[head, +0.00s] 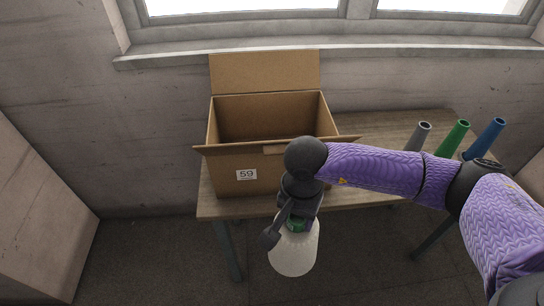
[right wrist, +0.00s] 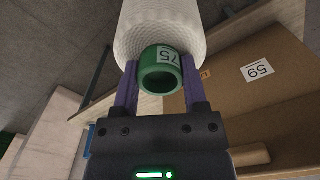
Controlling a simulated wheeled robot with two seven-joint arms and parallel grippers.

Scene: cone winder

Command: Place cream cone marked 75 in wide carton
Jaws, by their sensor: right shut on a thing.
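The cream cone (head: 294,250) hangs from my right gripper (head: 297,222), in front of and below the table edge. In the right wrist view the cone (right wrist: 160,25) has a green tube end (right wrist: 161,72) with a label reading 75. The fingers of my right gripper (right wrist: 158,85) are shut on that green end from both sides. The wide carton (head: 218,170) stands open on the table, labelled 59, with its flaps spread. Its visible inside looks empty; part of its front right is hidden by my arm. My left gripper is not in view.
The wooden table (head: 380,130) stands under a window. Grey (head: 418,136), green (head: 453,138) and blue (head: 485,138) tubes stand upright at its right, partly behind my right arm. A pale block (head: 35,210) is at the left. Open floor lies before the table.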

